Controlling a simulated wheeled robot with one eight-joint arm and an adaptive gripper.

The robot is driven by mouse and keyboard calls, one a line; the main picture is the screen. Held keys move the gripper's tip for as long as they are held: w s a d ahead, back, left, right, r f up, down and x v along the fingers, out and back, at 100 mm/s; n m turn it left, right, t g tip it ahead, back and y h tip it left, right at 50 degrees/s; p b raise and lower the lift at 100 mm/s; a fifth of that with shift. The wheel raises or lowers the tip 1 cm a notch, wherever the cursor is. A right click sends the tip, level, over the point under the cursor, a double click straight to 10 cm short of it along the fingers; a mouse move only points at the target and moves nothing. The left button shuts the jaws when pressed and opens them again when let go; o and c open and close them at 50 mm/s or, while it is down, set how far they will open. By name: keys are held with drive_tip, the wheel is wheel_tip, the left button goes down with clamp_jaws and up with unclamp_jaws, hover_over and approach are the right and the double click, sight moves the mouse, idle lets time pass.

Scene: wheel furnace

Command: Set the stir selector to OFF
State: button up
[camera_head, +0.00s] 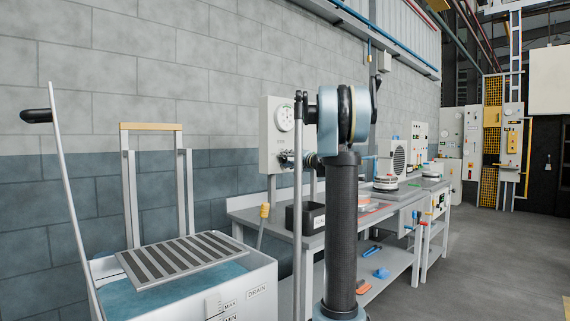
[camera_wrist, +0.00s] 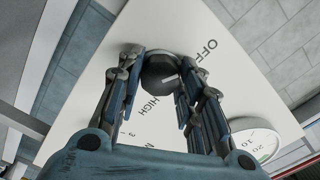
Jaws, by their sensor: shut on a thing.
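The stir selector is a dark grey round knob (camera_wrist: 158,70) on a white panel (camera_wrist: 85,75) in the wrist view. OFF is printed at its upper right and HIGH below it in the picture. A short pale mark shows on the knob's face, on its lower right side; its exact setting is hard to tell. My gripper (camera_wrist: 160,66) is shut on the knob, one finger on each side. In the head view the panel is the white box (camera_head: 270,135) on the wall, and my gripper (camera_head: 290,159) is at its lower part; the knob cannot be made out there.
A round dial gauge (camera_wrist: 251,144) sits on the same panel and also shows in the head view (camera_head: 284,119). A workbench (camera_head: 312,241) with a black bin (camera_head: 306,217) stands below. A quench tank (camera_head: 215,292) with a slatted rack is at the left. Floor at the right is clear.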

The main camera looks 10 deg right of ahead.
drive_tip(key=shift+d+f+n, duration=0.1)
drive_tip(key=shift+n, duration=0.5)
drive_tip(key=o, duration=1.1)
drive_tip(key=shift+w, duration=0.1)
drive_tip(key=shift+c, duration=0.2)
drive_tip(key=v, duration=1.2)
